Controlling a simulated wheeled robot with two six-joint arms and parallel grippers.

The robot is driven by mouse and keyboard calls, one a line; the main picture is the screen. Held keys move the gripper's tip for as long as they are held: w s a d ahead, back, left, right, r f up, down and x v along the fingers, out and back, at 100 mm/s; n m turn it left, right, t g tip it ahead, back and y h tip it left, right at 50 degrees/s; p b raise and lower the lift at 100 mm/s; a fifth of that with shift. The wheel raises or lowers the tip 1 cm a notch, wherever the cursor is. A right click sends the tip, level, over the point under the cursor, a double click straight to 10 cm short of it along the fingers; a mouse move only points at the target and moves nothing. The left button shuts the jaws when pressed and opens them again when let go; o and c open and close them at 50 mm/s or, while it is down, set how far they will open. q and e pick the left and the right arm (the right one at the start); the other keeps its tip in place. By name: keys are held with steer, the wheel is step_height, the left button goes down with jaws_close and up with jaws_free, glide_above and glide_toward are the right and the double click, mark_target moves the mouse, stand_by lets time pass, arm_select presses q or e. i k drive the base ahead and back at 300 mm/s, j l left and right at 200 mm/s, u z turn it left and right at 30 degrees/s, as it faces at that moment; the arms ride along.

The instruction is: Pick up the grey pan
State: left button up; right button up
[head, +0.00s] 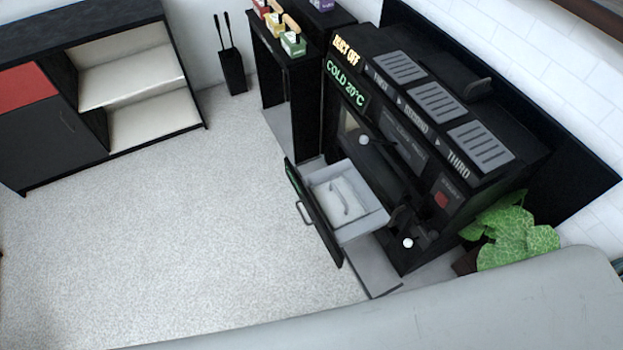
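A light grey pan (322,192) with a curved handle on its top sits inside the pulled-out drawer (374,222) of a black stove-like unit (415,110). The drawer has a black front with a bar handle, facing the open floor at left. Neither of my grippers is in the head view, so their distance from the pan cannot be told.
The pale carpet (190,220) left of the drawer is clear. A green plant (515,238) stands right of the unit. A black stand (285,75) with small colored boxes and a tool holder (232,72) are behind. A dark cabinet (50,135) is far left.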

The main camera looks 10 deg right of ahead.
mark_target(341, 205)
steer(key=i+j, duration=0.8)
steer(key=i+j+z, duration=0.15)
steer(key=i+j, duration=0.7)
